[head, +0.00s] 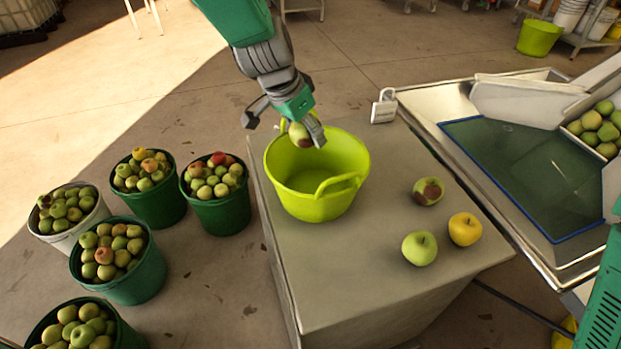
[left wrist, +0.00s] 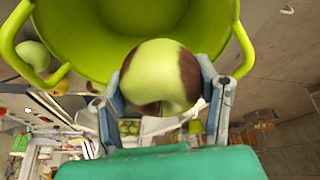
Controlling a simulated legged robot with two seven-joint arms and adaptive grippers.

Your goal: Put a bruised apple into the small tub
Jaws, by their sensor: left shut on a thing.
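My left gripper (head: 309,131) is shut on a green apple with a dark brown bruise (head: 299,135). It holds the apple over the far rim of the small lime-green tub (head: 318,207). In the left wrist view the held bruised apple (left wrist: 160,78) sits between the two fingers, with the tub (left wrist: 150,20) behind it. The visible inside of the tub is empty. Another bruised apple (head: 428,191), red-brown and green, lies on the table to the right of the tub. My right gripper is not in view.
A green apple (head: 419,248) and a yellow apple (head: 465,229) lie on the grey table (head: 360,290). A white tag-like object (head: 383,107) stands at the table's back edge. Buckets of apples (head: 218,212) stand at left. A metal trough (head: 450,110) borders the table at right.

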